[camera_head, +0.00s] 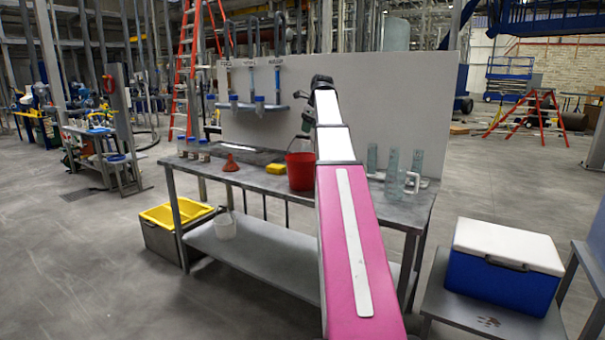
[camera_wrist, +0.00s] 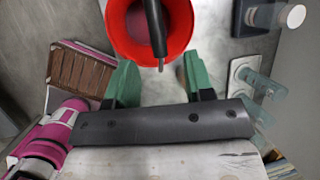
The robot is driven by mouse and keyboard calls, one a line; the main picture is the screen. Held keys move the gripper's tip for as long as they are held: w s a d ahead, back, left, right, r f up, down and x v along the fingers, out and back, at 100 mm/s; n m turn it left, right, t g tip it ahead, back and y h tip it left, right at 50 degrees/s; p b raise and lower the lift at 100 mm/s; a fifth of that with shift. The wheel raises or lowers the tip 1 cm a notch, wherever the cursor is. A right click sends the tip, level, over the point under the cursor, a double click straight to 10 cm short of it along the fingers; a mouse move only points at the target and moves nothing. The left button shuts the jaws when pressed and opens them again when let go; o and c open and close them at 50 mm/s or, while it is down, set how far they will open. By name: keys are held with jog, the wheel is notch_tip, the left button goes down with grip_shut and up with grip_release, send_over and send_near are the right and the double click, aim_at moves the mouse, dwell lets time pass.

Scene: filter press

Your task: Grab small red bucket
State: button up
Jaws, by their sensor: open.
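The small red bucket (camera_head: 300,171) stands upright on the metal table, just left of my arm in the head view. In the wrist view the red bucket (camera_wrist: 183,22) shows its open rim at the top, cut off by the frame edge. My gripper (camera_wrist: 158,70) has its two green fingers spread apart, with nothing held between them. The fingertips are close to the near side of the bucket's rim; I cannot tell whether they touch it. A dark rod (camera_wrist: 155,28) crosses in front of the bucket's opening. In the head view my gripper is above the bucket, small and unclear.
A yellow sponge (camera_head: 276,168) and a red funnel (camera_head: 230,163) lie left of the bucket on the table (camera_head: 255,178). Clear cylinders (camera_head: 391,172) and a glass jug (camera_head: 409,182) stand on the right. A white panel (camera_head: 400,105) rises behind. A blue cooler (camera_head: 507,265) stands at the right.

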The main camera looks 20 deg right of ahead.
aim_at(305, 137)
jog(key=shift+x, duration=3.1)
jog(key=shift+w+a+r, duration=0.1)
jog(key=shift+a, duration=0.1)
grip_shut()
